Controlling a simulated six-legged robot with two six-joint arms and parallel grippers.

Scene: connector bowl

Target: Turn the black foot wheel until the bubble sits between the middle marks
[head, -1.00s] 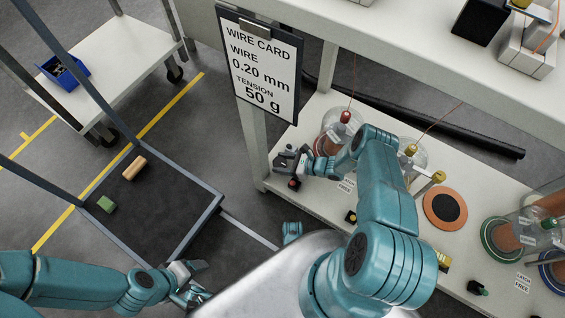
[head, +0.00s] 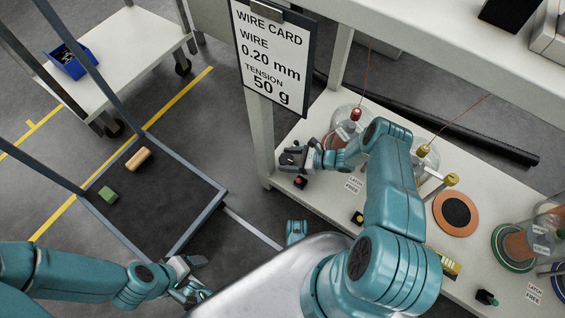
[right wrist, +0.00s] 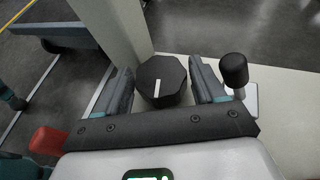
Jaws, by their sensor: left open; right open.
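The black foot wheel (right wrist: 162,82), a faceted knob with a white line on top, stands between the fingers of my right gripper (right wrist: 160,76) in the right wrist view. The fingers are apart, one on each side; I cannot tell whether they touch it. In the head view my right gripper (head: 290,160) is over the left end of the bench shelf. My left gripper (head: 192,280) is open and empty, low at the left, away from the bench. A small yellow-green piece (head: 447,263), partly behind my right arm, may be the level; no bubble can be made out.
A black lever knob (right wrist: 234,72) stands just right of the right gripper, and a red knob (right wrist: 48,140) is at its left. Wire spools, including an orange disc (head: 456,213), fill the shelf's right. A wire card (head: 268,60) hangs at the shelf's left end.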

